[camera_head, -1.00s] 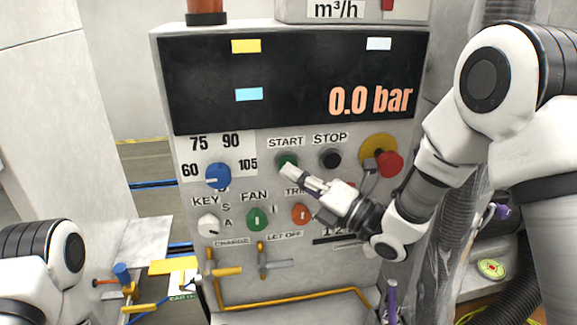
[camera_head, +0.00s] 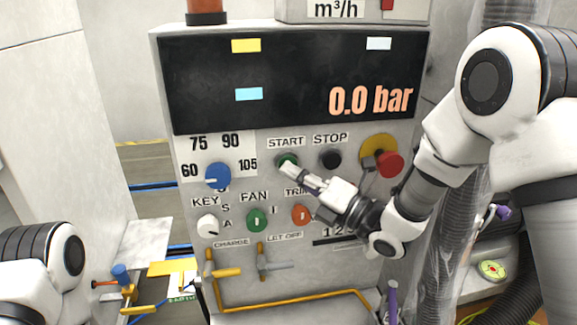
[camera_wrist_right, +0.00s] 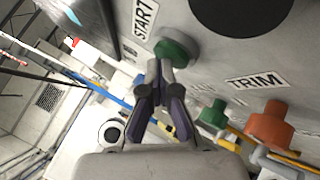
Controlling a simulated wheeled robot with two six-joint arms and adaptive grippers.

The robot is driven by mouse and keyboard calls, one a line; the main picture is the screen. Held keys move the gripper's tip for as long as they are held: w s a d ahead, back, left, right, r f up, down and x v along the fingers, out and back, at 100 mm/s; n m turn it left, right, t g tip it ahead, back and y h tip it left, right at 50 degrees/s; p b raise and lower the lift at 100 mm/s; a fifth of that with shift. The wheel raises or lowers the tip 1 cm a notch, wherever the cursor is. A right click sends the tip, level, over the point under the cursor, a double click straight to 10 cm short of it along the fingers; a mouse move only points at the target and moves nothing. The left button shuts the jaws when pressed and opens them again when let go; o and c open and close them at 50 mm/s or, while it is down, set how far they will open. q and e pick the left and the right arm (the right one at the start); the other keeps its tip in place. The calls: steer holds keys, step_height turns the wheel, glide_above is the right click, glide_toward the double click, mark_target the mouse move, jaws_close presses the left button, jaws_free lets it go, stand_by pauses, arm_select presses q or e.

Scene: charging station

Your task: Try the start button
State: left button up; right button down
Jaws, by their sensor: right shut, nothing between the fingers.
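The green start button (camera_head: 287,159) sits on the grey panel below its START label. It also shows in the right wrist view (camera_wrist_right: 175,52), right at the fingertips. My right gripper (camera_head: 290,170) is shut and empty, its tips at the lower edge of the button; whether they touch it I cannot tell. In the right wrist view the closed fingers (camera_wrist_right: 158,68) point at the button. The display (camera_head: 300,80) above reads 0.0 bar. My left arm shows at the lower left; its gripper is outside the view.
The black STOP button (camera_head: 330,158) and a red mushroom button (camera_head: 389,164) are to the right. A blue knob (camera_head: 218,175) is to the left. A green FAN knob (camera_head: 256,219) and an orange TRIM knob (camera_head: 301,214) stick out below. Yellow-handled valves (camera_head: 226,272) lie lower.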

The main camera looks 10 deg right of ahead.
steer(key=shift+s+b, duration=0.55)
steer(key=shift+s, duration=0.3)
steer(key=s+b, duration=0.2)
steer(key=s, duration=0.3)
steer(key=shift+b, duration=0.4)
